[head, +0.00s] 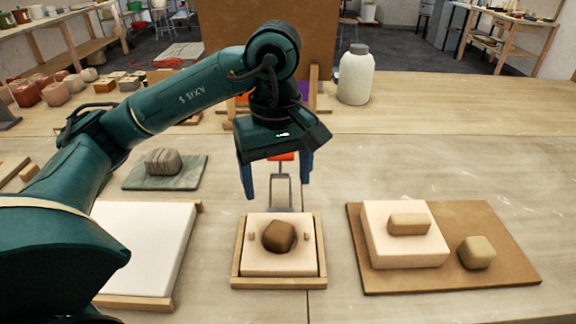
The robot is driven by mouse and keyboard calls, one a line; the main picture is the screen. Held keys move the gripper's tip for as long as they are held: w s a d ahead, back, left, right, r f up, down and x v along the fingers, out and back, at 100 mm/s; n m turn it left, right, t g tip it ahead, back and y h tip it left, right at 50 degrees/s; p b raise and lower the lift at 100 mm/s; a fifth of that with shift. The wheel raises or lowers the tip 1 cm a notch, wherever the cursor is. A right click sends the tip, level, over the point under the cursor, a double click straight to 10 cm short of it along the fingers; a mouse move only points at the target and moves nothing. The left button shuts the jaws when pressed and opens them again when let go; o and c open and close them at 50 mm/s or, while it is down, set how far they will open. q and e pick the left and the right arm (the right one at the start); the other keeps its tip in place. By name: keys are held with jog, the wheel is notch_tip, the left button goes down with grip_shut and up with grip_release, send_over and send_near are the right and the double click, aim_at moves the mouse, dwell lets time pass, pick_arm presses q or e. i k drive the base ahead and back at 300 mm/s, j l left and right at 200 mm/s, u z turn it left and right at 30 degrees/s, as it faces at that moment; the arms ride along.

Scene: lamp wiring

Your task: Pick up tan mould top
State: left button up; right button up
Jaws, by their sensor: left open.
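The tan mould top (382,247) is a pale, square block with a darker tan grip bar (408,224) on its upper face. It lies on a brown board (500,274) at the right of the table. My left gripper (277,192) is open and empty, with its blue fingers pointing down. In the picture it is left of the mould top and just beyond a pale lower mould (258,263). This mould sits in a wooden frame (278,283), with a brown lump (279,236) in its hollow and a small peg on either side. My right gripper is not in view.
A tan lump (477,253) lies beside the mould top. A white slab (140,248) and a striped lump (163,161) on a green slab (190,178) are at left. A white bottle (356,80) stands farther back. The table between frame and brown board is clear.

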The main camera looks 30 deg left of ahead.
aim_at(398, 234)
jog(key=k, duration=1)
